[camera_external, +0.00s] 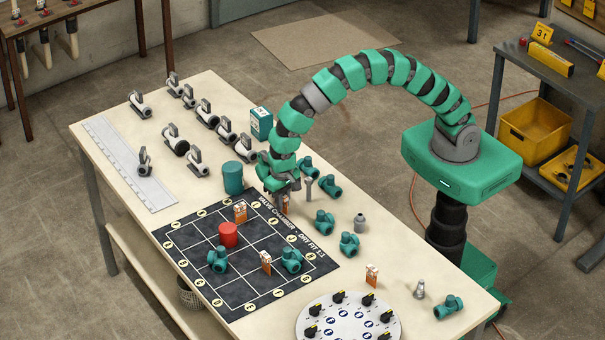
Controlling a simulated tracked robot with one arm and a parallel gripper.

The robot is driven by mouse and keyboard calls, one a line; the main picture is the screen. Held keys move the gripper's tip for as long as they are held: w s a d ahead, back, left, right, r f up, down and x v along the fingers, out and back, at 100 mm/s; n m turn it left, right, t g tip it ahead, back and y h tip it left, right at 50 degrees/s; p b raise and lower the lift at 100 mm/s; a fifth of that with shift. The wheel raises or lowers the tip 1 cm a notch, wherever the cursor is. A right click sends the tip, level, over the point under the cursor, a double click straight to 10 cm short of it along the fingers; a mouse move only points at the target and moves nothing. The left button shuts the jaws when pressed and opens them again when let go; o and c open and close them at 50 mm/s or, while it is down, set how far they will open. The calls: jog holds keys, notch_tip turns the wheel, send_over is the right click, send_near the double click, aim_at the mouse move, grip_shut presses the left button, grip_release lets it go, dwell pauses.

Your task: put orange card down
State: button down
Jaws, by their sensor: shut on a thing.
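My gripper (284,194) points down over the table beside the upper right edge of the black grid mat (205,287). It is shut on an orange card (286,204), which shows small and partly hidden below the jaws. I cannot tell whether this card touches the table. Two similar orange-and-white cards stand on the mat, one near its upper edge (240,213) and one near its middle right (266,263). Another such card (372,275) stands on the bare table to the right of the mat.
A red cylinder (228,235) and teal fittings (217,260) stand on the mat. A teal cup (232,178), more teal fittings (324,222) and a grey post (308,188) stand near my gripper. A round dial plate (348,327) lies at the front. Several valves (207,114) fill the table's far left.

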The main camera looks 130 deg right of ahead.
jog(key=r, duration=0.9)
jog(key=shift+w, duration=0.2)
jog(key=m, duration=0.2)
send_near(258, 247)
jog(key=shift+f, duration=2.6)
jog(key=shift+f, duration=0.1)
jog(key=c, duration=1.4)
grip_release()
